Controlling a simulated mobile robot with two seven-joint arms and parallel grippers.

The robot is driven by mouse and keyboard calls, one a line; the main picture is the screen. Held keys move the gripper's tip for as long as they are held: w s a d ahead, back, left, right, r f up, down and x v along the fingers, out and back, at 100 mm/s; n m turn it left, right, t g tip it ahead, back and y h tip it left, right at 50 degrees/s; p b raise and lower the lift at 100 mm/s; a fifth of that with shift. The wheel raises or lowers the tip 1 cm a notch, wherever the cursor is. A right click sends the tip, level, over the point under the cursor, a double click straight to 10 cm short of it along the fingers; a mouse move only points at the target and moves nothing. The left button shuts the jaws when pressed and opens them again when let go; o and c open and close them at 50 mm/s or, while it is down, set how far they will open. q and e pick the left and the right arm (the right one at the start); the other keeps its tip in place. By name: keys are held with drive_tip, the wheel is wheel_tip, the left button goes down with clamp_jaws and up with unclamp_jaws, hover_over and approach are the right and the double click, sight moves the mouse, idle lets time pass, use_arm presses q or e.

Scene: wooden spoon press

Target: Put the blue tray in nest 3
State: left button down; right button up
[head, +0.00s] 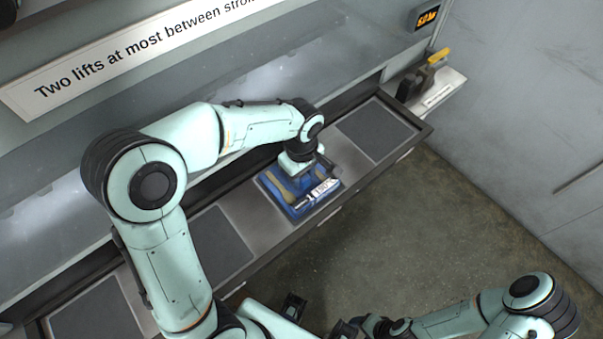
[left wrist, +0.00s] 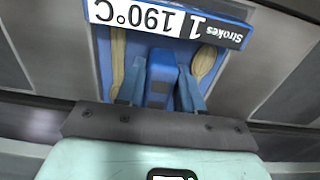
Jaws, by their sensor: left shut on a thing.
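The blue tray (head: 274,198) is at the bench row, between two bare dark nest pads. My left gripper (head: 303,174) is shut on the tray's raised blue middle grip (left wrist: 160,78). Whether the tray rests on the bench or hangs just above it, I cannot tell. Bare pads show to its right (head: 376,130) and left (head: 217,245), with another at the far lower left (head: 100,312). No nest numbers are readable.
A sign (head: 150,48) reading "Two lifts at most between stro…" runs along the machine behind the bench. A small orange display (head: 427,17) and a yellow-handled device (head: 437,57) are at the back right. The floor (head: 400,235) before the bench is clear.

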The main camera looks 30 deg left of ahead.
use_arm(q)
drive_tip(key=shift+f, duration=0.15)
drive_tip(key=c, duration=0.7)
unclamp_jaws()
use_arm(e)
drive_tip(key=shift+f, duration=0.1)
use_arm(q)
drive_tip(key=shift+r, duration=0.5)
wheel_tip(320, 180, up, 12)
drive_tip(key=shift+f+p, duration=0.25)
drive_tip(key=shift+p, duration=0.6)
use_arm(e)
drive_tip(key=shift+w+r, duration=0.3)
drive_tip(key=shift+r, duration=0.25)
drive_tip(key=shift+w+r, duration=0.25)
drive_tip(key=shift+r, duration=0.3)
